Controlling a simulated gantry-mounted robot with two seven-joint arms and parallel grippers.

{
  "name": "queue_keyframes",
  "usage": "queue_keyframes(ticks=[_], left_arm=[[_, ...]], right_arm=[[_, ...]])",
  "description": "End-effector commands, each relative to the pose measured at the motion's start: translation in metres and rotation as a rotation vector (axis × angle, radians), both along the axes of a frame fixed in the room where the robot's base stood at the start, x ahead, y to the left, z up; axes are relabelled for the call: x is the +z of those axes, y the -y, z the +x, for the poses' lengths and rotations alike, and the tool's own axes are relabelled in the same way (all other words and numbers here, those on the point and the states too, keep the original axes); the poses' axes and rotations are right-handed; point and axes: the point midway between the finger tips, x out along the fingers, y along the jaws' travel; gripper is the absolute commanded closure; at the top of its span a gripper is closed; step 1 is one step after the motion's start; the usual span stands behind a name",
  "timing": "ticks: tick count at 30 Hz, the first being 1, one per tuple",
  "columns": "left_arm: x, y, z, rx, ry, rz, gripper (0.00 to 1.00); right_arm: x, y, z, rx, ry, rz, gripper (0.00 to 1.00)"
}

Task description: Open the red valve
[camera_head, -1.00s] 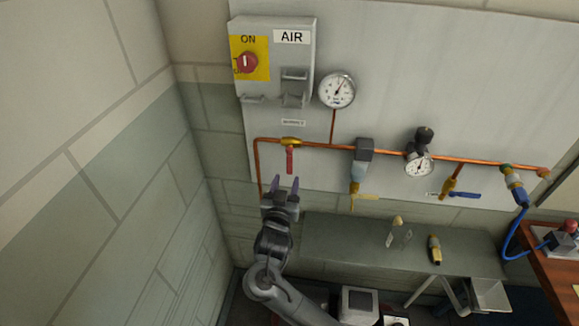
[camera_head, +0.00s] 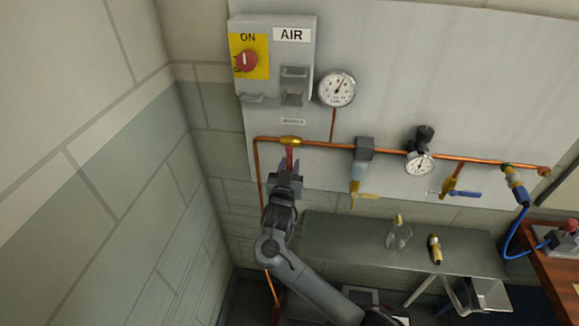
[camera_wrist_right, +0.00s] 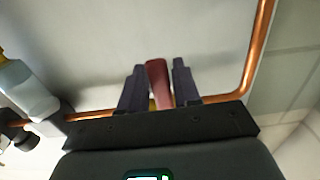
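The red valve handle (camera_head: 290,154) hangs straight down from a yellow valve body (camera_head: 290,141) on the copper pipe, left of the wall panel's middle. My right gripper (camera_head: 289,166) reaches up from below, and its fingers are on either side of the handle's lower part. In the right wrist view, the red handle (camera_wrist_right: 158,82) stands between the two dark fingers of my right gripper (camera_wrist_right: 161,78). Narrow gaps show beside the handle, so the gripper looks open around it. The gripper hides part of the valve body there. My left gripper is not in view.
The copper pipe (camera_head: 330,144) runs across the grey panel, with a gauge (camera_head: 337,89) above and a filter (camera_head: 360,170) to the right. A switch box (camera_head: 272,55) is above the valve. A grey bench (camera_head: 345,240) stands below right. A brick wall is at left.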

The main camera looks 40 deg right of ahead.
Motion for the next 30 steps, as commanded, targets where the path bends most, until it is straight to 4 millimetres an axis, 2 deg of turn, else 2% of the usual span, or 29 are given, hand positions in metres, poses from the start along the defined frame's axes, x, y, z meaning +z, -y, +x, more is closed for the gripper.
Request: queue_keyframes(ticks=[1, 6, 14, 20, 26, 30], left_arm=[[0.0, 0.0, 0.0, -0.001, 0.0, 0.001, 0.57], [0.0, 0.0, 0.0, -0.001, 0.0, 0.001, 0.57], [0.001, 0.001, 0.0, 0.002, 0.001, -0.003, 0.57], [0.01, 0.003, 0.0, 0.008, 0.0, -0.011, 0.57], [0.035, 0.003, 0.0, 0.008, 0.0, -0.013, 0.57], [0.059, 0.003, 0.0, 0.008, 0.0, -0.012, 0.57]], right_arm=[[0.0, 0.0, 0.0, 0.0, 0.0, 0.0, 0.76], [0.0, 0.0, 0.0, 0.0, 0.0, 0.0, 1.0], [0.0, 0.0, 0.0, 0.0, -0.001, -0.001, 1.0], [0.003, 0.002, -0.002, 0.0, -0.024, -0.02, 1.0], [0.007, 0.011, -0.006, 0.0, -0.094, -0.084, 1.0], [0.01, 0.024, -0.01, -0.002, -0.174, -0.156, 1.0]])
